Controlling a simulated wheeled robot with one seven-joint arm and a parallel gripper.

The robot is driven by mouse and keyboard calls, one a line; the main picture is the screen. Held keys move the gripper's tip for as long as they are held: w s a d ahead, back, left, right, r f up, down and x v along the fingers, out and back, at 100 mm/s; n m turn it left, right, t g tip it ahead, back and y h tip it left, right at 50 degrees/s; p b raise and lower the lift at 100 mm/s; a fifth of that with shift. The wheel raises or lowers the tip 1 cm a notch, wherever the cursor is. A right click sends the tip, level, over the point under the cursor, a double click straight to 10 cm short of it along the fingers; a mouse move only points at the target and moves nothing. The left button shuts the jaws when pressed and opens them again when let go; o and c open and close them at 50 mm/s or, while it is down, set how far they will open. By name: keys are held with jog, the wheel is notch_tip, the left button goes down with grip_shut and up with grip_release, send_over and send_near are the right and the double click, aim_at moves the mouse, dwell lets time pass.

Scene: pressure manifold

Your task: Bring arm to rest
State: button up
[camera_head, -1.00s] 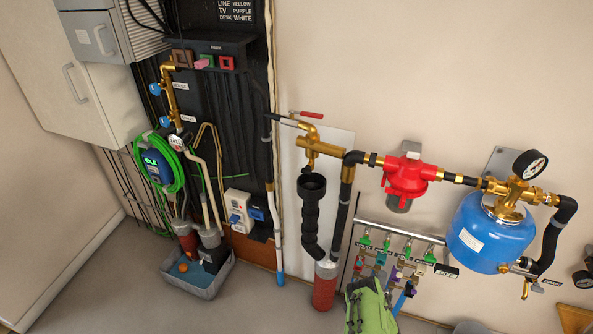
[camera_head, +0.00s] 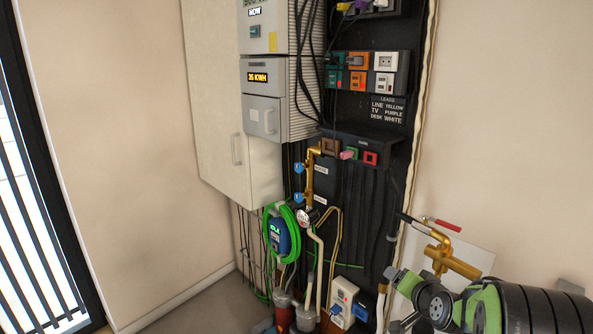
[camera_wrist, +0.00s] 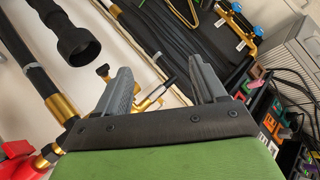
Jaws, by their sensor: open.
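My gripper (camera_wrist: 162,90) shows in the wrist view with its two grey fingers spread apart and nothing between them. Behind the fingers are brass valve parts, black pipes and the black panel, tilted in that view. In the head view my green and black arm fills the lower right corner, in front of the wall. It hides part of the wall below the brass valve (camera_head: 452,262) with its red lever. My fingertips cannot be made out clearly in the head view.
A black panel (camera_head: 385,118) carries coloured sockets and cables. Left of it are a grey meter cabinet (camera_head: 262,115) and a tall pale cabinet (camera_head: 215,100). A green hose coil (camera_head: 280,232) hangs below. In the wrist view a black downpipe (camera_wrist: 72,42) and a red part (camera_wrist: 18,165) are near.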

jog(key=s+a+r+n+g, duration=0.2)
jog(key=s+a+r+n, duration=0.1)
jog(key=s+a+r, duration=0.5)
jog(key=s+a+f+n+g, duration=0.1)
jog(key=s+n+g, duration=0.1)
jog(key=s, duration=1.1)
jog(key=s+a+f+n+g, duration=0.1)
jog(key=s+a+n+g, duration=0.1)
jog(key=s, duration=1.1)
jog(key=shift+s+f+n, duration=0.2)
jog(key=shift+f+n, duration=0.1)
jog(key=shift+f, duration=0.05)
jog(key=c, duration=0.6)
